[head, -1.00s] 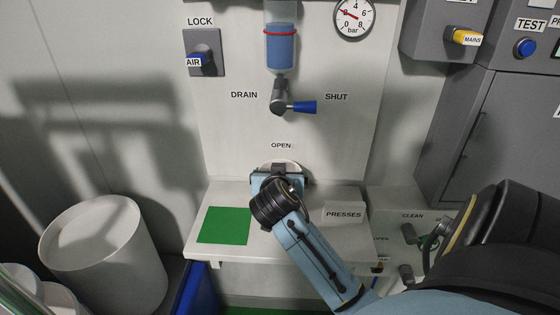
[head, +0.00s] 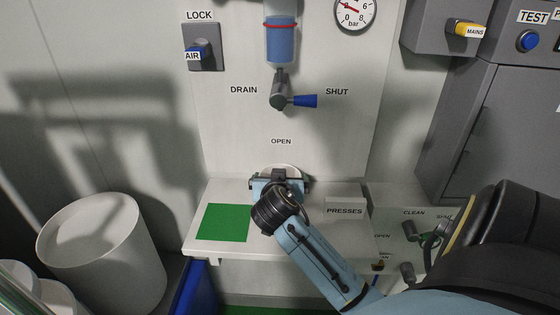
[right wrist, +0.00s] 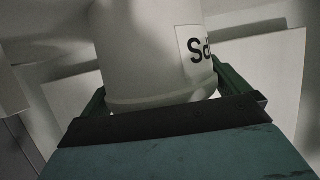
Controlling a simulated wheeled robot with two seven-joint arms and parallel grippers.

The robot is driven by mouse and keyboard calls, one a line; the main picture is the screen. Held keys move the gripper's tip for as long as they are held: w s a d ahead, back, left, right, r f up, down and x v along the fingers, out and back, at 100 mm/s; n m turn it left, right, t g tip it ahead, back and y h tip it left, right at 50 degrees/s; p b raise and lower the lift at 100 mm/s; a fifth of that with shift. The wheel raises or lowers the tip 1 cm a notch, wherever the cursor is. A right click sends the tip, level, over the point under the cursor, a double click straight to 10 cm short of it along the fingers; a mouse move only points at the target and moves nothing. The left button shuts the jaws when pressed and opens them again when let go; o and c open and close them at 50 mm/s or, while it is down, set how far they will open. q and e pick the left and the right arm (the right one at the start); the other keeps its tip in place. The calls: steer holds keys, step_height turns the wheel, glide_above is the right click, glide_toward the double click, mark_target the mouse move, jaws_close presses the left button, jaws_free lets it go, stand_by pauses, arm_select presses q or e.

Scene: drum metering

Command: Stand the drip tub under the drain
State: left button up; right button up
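My right gripper (head: 281,180) is over the shelf, below the drain, with its arm coming from the lower right. Past it shows the pale round rim of the drip tub (head: 284,168); most of the tub is hidden. In the right wrist view the white tub (right wrist: 145,50), with a partly visible label, is between the green fingers, which appear to touch both its sides. I cannot tell whether its base rests on the shelf. The drain valve (head: 279,100) is above, its blue handle (head: 304,101) pointing right to SHUT. My left gripper is not in view.
The shelf (head: 235,253) has a bare green square (head: 222,222) on its left and a PRESSES block (head: 345,208) on its right. A white drum (head: 105,255) stands at the left beside a blue bin (head: 193,290). A grey cabinet (head: 500,125) is at the right.

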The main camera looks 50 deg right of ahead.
steer(key=shift+r, duration=0.15)
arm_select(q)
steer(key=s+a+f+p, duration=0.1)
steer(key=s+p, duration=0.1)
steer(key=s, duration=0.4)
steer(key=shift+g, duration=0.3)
arm_select(e)
steer(key=v, duration=1.2)
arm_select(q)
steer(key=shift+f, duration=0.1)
